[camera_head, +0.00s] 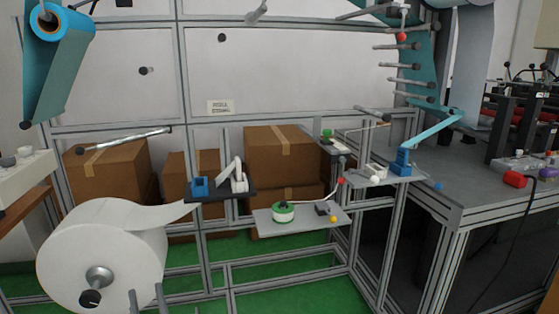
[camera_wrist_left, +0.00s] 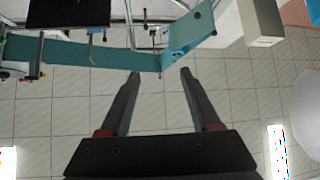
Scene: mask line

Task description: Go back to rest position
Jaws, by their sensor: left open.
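My left gripper (camera_head: 146,298) shows only by its two grey fingertips at the bottom edge of the head view, in front of the large white roll. In the left wrist view its two dark fingers (camera_wrist_left: 160,74) are apart with nothing between them. My right gripper is in neither view.
A large white roll (camera_head: 90,240) stands at the lower left on a metal frame. A small shelf (camera_head: 310,222) holds a green-and-white round part. Cardboard boxes (camera_head: 282,150) stand behind the frame. A grey table (camera_head: 480,180) with machinery is at right.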

